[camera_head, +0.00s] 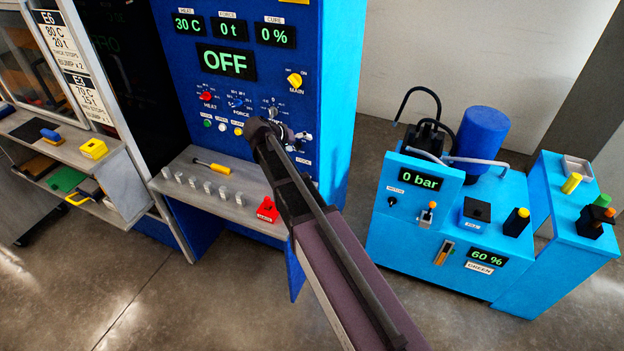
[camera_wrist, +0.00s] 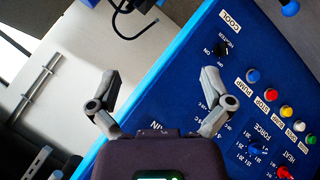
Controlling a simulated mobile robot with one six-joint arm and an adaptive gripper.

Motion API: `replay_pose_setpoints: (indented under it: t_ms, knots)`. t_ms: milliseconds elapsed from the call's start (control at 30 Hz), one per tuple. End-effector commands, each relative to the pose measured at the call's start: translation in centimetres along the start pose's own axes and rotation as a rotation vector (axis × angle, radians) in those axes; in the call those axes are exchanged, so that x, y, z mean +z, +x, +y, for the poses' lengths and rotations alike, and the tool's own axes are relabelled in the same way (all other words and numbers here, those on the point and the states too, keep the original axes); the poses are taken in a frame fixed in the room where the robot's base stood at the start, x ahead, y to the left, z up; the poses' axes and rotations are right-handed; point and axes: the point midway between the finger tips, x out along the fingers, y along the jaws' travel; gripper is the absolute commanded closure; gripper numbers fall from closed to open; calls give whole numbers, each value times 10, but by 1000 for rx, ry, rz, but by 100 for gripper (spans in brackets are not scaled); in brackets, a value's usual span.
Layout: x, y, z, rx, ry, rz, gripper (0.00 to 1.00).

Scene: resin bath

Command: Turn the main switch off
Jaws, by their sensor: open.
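The main switch (camera_head: 294,80) is a yellow knob labelled MAIN, with a small ON mark at its upper right, on the blue press panel (camera_head: 330,60). Its exact pointing is too small to tell. The large display (camera_head: 226,63) above the knobs reads OFF in green. My gripper (camera_head: 282,130) is in front of the panel, below the main switch in the head view. In the wrist view my gripper (camera_wrist: 160,76) has its two fingers wide apart, with nothing between them. Part of the MAIN lettering shows there, but the yellow knob does not; my gripper body covers that area.
A red knob (camera_head: 207,96) and a blue knob (camera_head: 237,102) are left of the main switch, above small buttons. A shelf (camera_head: 175,190) below holds a yellow-handled tool (camera_head: 212,167) and several small blocks. A light-blue pump unit (camera_head: 420,215) stands right, with floor between.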

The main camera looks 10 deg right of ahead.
Motion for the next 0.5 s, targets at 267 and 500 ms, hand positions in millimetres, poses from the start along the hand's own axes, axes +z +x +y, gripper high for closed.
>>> replay_pose_setpoints:
  t_ms: [267,500]
  knots:
    - [39,18,-4,-59,-12,-66,0]
    - [70,30,-7,-113,-22,-121,0]
